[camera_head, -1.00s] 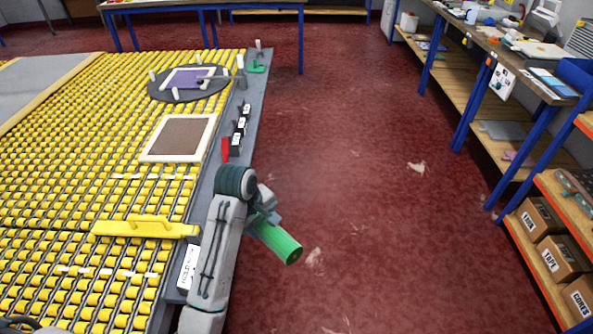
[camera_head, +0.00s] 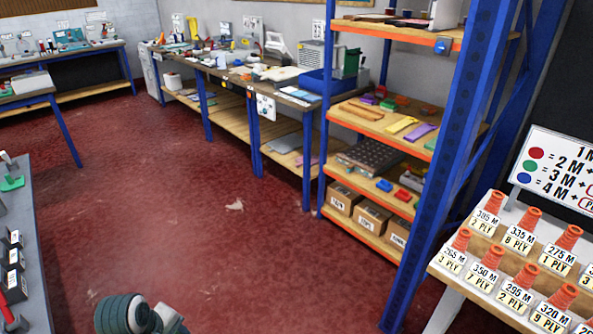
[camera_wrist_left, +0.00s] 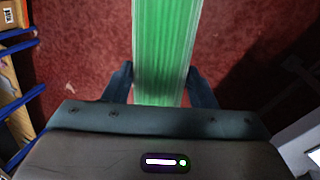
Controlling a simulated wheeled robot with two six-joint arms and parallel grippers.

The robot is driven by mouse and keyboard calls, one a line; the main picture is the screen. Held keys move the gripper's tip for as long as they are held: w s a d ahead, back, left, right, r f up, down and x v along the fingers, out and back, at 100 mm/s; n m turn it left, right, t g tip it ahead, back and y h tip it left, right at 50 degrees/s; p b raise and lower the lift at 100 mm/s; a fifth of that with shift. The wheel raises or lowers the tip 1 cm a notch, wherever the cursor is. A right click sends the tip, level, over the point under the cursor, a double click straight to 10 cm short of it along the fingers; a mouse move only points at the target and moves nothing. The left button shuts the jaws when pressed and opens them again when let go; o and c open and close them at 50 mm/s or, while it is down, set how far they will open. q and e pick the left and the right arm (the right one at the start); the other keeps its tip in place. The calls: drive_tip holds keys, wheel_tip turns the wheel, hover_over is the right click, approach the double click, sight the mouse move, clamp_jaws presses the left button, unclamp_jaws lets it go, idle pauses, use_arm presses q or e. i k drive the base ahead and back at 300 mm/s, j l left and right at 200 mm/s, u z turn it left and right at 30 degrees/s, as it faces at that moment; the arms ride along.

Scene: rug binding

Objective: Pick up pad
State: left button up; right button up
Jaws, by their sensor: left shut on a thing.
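My right gripper is not in view. I cannot tell for certain which thing is the pad. Small flat coloured pieces, one purple (camera_head: 421,132) and one yellow (camera_head: 401,125), lie on the orange-edged shelf rack (camera_head: 375,233).
Cardboard boxes (camera_head: 372,217) stand on the rack's lowest shelf. A cluttered workbench (camera_head: 228,83) runs along the back. A grey table edge (camera_head: 40,250) is at left.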

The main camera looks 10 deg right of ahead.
sight(368, 99)
drive_tip(key=i+z, duration=0.3)
drive_tip(key=z, duration=0.15)
drive_tip(key=i+j+z, duration=0.1)
drive_tip(key=i+z, duration=0.15)
drive_tip(key=z, duration=0.2)
drive_tip(key=i+j+z, duration=0.2)
drive_tip(key=z, duration=0.25)
drive_tip(key=i+j+z, duration=0.25)
drive_tip(key=z, duration=0.2)
drive_tip(key=i+j, duration=0.2)
drive_tip(key=j, duration=0.15)
drive_tip(key=i+j+z, duration=0.1)
drive_tip(key=j, duration=0.2)
drive_tip(key=i+j+z, duration=0.1)
drive_tip(key=i+j, duration=0.3)
drive_tip(key=j, duration=0.3)
drive_tip(key=i+j+z, duration=0.1)
drive_tip(key=j, duration=0.3)
drive_tip(key=i+j, duration=0.2)
drive_tip(key=j, duration=0.15)
drive_tip(key=i+j+z, duration=0.1)
drive_tip(key=j, duration=0.25)
drive_tip(key=i, duration=0.05)
